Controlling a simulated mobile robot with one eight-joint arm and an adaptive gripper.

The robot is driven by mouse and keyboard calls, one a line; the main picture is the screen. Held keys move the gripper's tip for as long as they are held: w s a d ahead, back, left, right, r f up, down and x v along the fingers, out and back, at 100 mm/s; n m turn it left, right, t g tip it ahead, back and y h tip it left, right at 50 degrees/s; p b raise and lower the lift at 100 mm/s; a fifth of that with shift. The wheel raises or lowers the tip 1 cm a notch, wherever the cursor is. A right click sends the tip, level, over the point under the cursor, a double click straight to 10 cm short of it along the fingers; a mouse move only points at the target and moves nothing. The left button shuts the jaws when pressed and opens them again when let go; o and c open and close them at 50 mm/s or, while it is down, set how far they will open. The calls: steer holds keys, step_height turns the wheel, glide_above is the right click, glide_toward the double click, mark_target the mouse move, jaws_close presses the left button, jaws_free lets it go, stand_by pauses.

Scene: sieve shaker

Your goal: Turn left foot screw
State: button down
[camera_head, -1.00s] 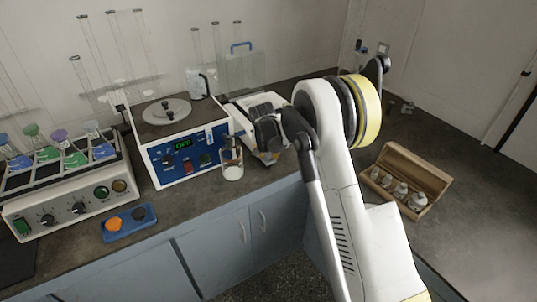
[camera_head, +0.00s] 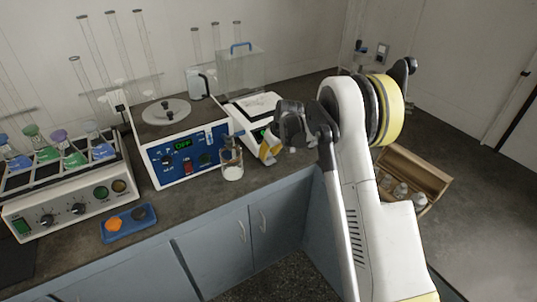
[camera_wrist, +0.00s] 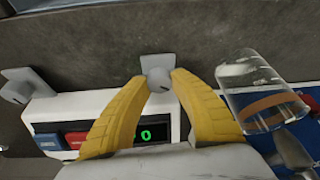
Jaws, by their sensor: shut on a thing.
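The white balance (camera_head: 257,106) stands on the bench right of the sieve shaker. In the wrist view its front panel (camera_wrist: 110,101) shows a green display and red and blue buttons. Two grey foot screws stick out from it. The left foot screw (camera_wrist: 158,80), the one nearer the beaker, sits between my yellow fingertips, and my gripper (camera_wrist: 158,76) is shut on it. The other foot screw (camera_wrist: 17,91) is free at the left of the wrist view. In the head view my gripper (camera_head: 268,151) is at the balance's front left corner, and the held screw is hidden.
A glass beaker (camera_head: 233,172) stands close beside my fingers; it also shows in the wrist view (camera_wrist: 255,80). The blue-fronted sieve shaker (camera_head: 170,154) is to the left. A wooden weight box (camera_head: 425,168) is partly hidden behind my arm.

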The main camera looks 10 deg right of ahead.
steer(key=n+g+y, duration=0.1)
steer(key=n, duration=0.4)
steer(key=shift+y, duration=0.3)
stand_by(0.4)
steer(key=c, duration=1.4)
jaws_free()
steer(key=shift+f+g, duration=0.1)
steer(key=shift+g, duration=0.2)
steer(key=v, duration=1.2)
